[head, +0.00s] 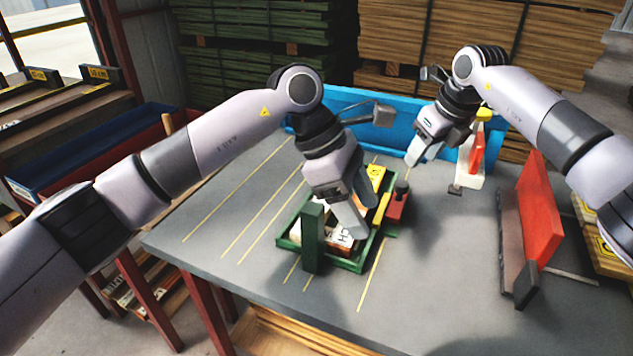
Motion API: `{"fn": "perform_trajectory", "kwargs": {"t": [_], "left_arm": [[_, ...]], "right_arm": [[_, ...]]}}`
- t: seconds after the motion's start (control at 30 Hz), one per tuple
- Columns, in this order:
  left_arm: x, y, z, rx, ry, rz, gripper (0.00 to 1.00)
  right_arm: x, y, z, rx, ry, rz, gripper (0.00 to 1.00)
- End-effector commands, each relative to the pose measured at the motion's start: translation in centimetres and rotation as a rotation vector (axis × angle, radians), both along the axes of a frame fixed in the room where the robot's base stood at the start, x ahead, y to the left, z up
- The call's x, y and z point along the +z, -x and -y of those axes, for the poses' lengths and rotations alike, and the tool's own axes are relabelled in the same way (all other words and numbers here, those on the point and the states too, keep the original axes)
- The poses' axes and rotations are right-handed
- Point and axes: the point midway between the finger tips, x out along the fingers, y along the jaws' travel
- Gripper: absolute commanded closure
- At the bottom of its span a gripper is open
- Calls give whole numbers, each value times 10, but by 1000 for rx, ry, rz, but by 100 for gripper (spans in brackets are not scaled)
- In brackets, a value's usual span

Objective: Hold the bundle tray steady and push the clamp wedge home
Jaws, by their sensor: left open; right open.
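The green bundle tray (360,264) sits on the grey table, with a tall green post (312,238) at its near side. It holds a bundle of pieces, some with white lettered faces (338,236), partly hidden by my gripper. My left gripper (357,215) is open, with its fingers pointing down over the tray; I cannot tell whether they touch anything. A red block with a dark knob (397,206) stands at the tray's right side beside a yellow bar (382,207). I cannot tell which piece is the clamp wedge. My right gripper (418,152) is open and empty, above the table beyond the red block.
A red upright panel (539,215) with a dark base stands on the right of the table. A white and red item with a yellow top (472,160) is at the back right, near a blue bin (395,138). The table's left part, with yellow lines, is clear.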

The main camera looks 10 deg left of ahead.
Motion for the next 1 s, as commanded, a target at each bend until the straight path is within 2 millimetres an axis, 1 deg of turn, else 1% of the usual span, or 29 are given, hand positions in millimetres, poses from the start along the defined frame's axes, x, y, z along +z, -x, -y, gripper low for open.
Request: {"fn": "perform_trajectory", "kwargs": {"t": [0.03, 0.13, 0.2, 0.33, 0.47, 0.57, 0.8, 0.9, 1.0], "left_arm": [[3, -4, -10, -22, -99, 38, 36], [7, -10, -32, -50, -275, 87, 36], [12, -14, -45, -59, -370, 111, 36], [19, -18, -61, -62, -481, 134, 36], [16, -19, -66, -65, -520, 139, 36], [4, -19, -67, -66, -522, 137, 36], [-32, -19, -66, -66, -519, 136, 36], [-42, -19, -66, -66, -517, 137, 36], [-48, -19, -66, -66, -517, 138, 36]], "right_arm": [[0, 0, 0, 0, 0, 0, 57], [0, 0, 0, 0, 0, 0, 57], [0, 0, 0, 0, 0, 0, 57], [0, 0, 0, 0, 0, 0, 57], [0, 0, 0, 0, 0, 0, 57], [0, 0, 0, 0, 0, 0, 57], [0, 0, 0, 0, 0, 0, 57], [0, 0, 0, 0, 0, 0, 57], [0, 0, 0, 0, 0, 0, 57]]}}
